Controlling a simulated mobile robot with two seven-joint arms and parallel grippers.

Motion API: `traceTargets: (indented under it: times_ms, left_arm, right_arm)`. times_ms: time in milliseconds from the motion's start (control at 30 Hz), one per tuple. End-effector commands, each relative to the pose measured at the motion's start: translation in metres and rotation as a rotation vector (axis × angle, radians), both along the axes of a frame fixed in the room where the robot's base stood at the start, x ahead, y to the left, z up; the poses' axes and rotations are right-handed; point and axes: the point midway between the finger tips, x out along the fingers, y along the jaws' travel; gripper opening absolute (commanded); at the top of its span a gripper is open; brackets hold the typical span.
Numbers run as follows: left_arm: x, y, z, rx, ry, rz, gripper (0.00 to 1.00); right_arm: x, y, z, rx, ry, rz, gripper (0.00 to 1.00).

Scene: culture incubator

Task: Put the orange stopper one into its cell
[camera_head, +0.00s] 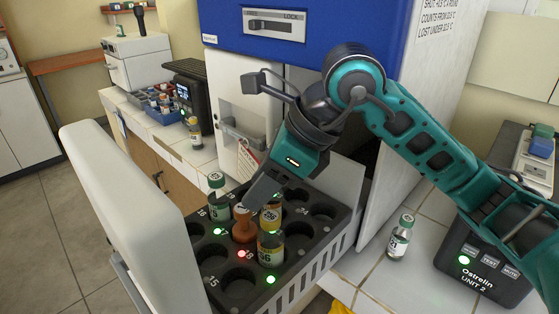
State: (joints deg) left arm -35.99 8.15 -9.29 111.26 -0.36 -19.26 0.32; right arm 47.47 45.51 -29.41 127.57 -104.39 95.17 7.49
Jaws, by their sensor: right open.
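The orange stopper (243,226) stands upright in the black rack (218,268) of the open drawer, at a cell in the middle of the rack. A red light shows just in front of it. My right gripper (256,199) comes down from above, its grey fingers right at the stopper's top; it is open, and I cannot tell whether a finger touches the stopper. Another vial (274,206) is partly hidden behind the cream-capped one. My left gripper is not in view.
The white drawer front (125,210) rises at the left of the rack. Several rack cells are empty. A loose vial (399,238) stands on the tiled counter beside a black device (485,265). The blue and white incubator (300,45) stands behind.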

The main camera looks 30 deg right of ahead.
Motion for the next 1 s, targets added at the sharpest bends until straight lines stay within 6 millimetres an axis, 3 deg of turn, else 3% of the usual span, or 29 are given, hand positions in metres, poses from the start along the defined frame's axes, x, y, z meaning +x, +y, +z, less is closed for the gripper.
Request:
traceTargets:
  times_ms: [100, 300, 1000]
  left_arm:
    - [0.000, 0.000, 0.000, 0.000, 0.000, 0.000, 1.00]
    - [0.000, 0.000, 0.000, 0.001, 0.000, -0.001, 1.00]
    - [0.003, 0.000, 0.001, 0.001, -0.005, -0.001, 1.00]
  right_arm:
    - [-0.007, -0.012, 0.022, -0.001, -0.005, -0.002, 0.41]
    - [-0.016, -0.022, 0.043, 0.000, -0.002, -0.001, 0.41]
    - [-0.018, -0.025, 0.048, 0.000, 0.001, 0.001, 0.41]
